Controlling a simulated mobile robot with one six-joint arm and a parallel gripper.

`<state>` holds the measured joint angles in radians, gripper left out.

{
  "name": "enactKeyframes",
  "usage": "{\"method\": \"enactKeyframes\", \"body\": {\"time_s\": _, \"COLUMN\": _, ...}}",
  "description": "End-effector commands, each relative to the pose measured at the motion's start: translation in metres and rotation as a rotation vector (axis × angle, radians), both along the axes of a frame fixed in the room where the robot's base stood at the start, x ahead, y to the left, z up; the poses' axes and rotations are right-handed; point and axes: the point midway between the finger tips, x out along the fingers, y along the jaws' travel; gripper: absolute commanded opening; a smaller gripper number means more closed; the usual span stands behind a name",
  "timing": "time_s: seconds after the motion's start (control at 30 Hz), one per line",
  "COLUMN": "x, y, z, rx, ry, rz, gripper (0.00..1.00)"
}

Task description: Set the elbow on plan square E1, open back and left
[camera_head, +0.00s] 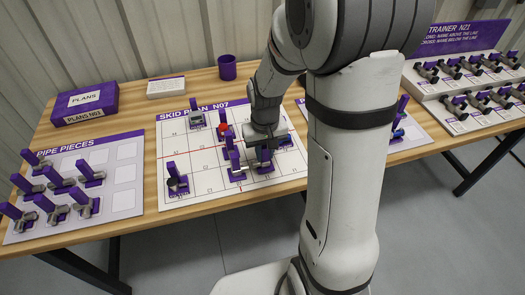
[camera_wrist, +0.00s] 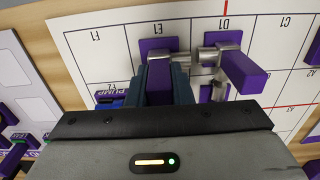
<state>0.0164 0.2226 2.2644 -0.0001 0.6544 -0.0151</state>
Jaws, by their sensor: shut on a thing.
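My gripper (camera_wrist: 158,90) is shut on the elbow's purple tab (camera_wrist: 159,80), which stands between the dark fingers. The elbow's purple base (camera_wrist: 155,46) lies over square E1, just beside the printed E1 label. Its grey pipe is mostly hidden by the tab and fingers; a short end points toward the D1 piece (camera_wrist: 222,40), with the two touching or nearly so. Whether the base rests flat on the plan (camera_wrist: 90,42) I cannot tell. In the head view my gripper (camera_head: 265,142) is low over the plan (camera_head: 205,190), with the elbow (camera_head: 264,160) under it.
A pump (camera_wrist: 112,97) sits close beside my fingers. A piece with a red part (camera_head: 222,130), a grey one (camera_head: 196,119) and a left one (camera_head: 177,183) stand on the plan. A pipe-piece tray (camera_head: 120,205) lies left; a sample rack (camera_head: 460,70) stands right.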

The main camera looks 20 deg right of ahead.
Motion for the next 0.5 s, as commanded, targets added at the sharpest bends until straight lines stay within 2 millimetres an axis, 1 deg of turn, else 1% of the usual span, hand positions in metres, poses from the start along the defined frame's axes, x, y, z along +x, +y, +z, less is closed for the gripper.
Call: {"method": "enactKeyframes", "body": {"time_s": 0.5, "x": 0.0000, "y": 0.0000, "z": -0.0085, "rx": 0.000, "ry": 0.000, "rz": 0.000, "gripper": 0.00}}
